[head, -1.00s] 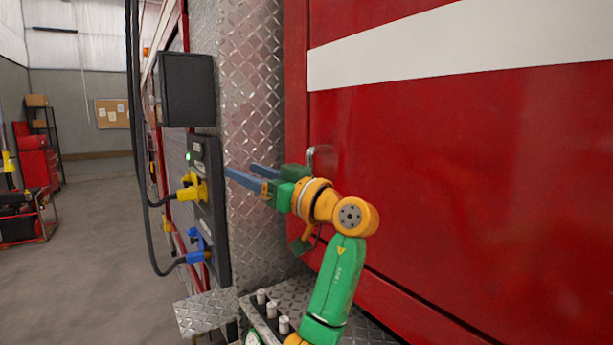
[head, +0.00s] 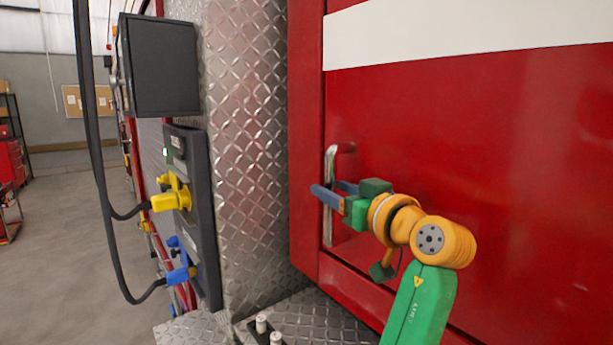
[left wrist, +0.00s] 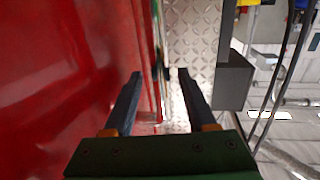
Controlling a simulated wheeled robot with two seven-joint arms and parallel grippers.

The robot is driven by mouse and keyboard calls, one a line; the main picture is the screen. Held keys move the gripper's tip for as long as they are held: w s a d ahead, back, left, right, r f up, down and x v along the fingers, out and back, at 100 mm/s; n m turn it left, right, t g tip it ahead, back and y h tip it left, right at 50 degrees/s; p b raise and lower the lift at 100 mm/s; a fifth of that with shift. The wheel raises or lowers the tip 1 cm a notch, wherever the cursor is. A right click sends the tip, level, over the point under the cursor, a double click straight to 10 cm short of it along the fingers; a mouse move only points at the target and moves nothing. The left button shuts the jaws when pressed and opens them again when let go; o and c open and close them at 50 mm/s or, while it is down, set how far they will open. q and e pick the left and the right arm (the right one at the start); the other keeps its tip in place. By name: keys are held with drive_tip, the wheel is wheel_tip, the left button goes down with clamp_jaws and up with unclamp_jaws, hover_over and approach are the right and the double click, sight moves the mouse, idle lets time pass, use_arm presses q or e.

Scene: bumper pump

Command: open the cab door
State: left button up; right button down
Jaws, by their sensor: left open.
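The red cab door (head: 480,140) with a white stripe fills the right of the head view. It looks shut in its frame. A vertical silver door handle (head: 330,160) stands at the door's left edge. My left gripper (head: 324,187) is open at mid-height of the handle. Its near finger crosses in front of the handle, hiding part of it. In the left wrist view, the gripper (left wrist: 159,74) shows two spread fingers, with a thin upright strip between them that may be the handle. I cannot tell whether the fingers touch it. My right gripper is out of view.
A diamond-plate panel (head: 245,150) stands left of the door. Beyond it are a black box (head: 160,65) and a dark panel (head: 205,220) with a yellow plug (head: 172,195) and a blue plug (head: 181,270) on cables. Open floor (head: 60,270) lies at far left.

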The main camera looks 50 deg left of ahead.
sight(322, 180)
use_arm(q)
drive_tip(key=a+p, duration=0.1)
drive_tip(key=a+r+p, duration=0.1)
drive_tip(key=shift+w+a+r+p, duration=0.2)
drive_tip(key=shift+w+p, duration=0.15)
drive_tip(key=shift+w+a+f, duration=0.15)
drive_tip(key=shift+a+f, duration=0.1)
drive_tip(key=shift+a, duration=0.4)
drive_tip(key=shift+w+a+f, duration=0.15)
drive_tip(key=shift+a+f, duration=0.1)
drive_tip(key=shift+a, duration=0.35)
drive_tip(key=shift+d+r, duration=0.1)
drive_tip(key=shift+d, duration=0.15)
drive_tip(key=c, duration=0.6)
clamp_jaws()
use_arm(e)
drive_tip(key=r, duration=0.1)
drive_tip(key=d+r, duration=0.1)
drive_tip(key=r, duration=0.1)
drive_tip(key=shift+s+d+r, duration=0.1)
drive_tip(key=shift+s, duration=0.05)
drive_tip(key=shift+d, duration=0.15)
